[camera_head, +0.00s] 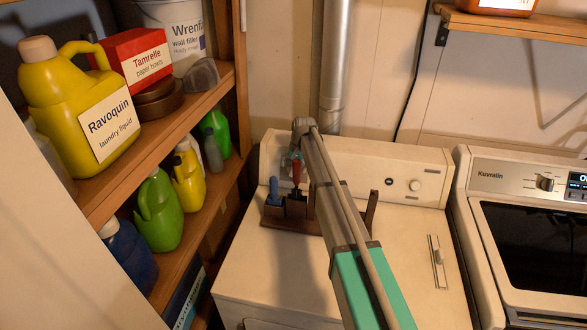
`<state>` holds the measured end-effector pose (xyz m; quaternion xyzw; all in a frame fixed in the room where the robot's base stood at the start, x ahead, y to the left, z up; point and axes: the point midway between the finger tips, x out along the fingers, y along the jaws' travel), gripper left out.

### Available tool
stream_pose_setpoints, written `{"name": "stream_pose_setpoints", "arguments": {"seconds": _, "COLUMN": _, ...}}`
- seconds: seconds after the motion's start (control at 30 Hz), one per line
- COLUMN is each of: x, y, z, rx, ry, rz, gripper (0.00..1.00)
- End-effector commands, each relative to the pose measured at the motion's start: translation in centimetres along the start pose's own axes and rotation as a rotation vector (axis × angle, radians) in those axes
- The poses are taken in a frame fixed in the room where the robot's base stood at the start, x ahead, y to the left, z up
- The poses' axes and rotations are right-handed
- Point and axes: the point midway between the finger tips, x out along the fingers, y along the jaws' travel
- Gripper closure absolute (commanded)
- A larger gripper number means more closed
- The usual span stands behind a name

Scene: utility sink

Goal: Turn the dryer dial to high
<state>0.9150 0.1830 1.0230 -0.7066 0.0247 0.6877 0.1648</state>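The white machine in the middle, with a silver duct behind it, looks like the dryer (258,262). A round pale dial (415,185) is on the right part of its back panel, with a small dark marking nearby. I cannot read its setting. My arm rises from the bottom right across the machine's top and hides part of the panel. The arm's far end is in front of the panel, left of the dial and apart from it. My gripper's fingers cannot be made out there, so open or shut cannot be told.
A dark wooden rack (283,221) with a blue-handled tool (273,190) and a red-handled one (296,172) stands on the machine. Shelves with bottles fill the left.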

Motion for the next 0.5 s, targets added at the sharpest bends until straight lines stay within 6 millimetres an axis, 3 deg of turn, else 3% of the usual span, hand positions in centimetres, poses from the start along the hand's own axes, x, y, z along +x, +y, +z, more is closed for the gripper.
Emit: {"name": "stream_pose_setpoints", "arguments": {"seconds": 0.5, "x": -1.9, "y": -0.1, "z": 0.0, "rx": 0.000, "ry": 0.000, "rz": 0.001, "gripper": 0.00}}
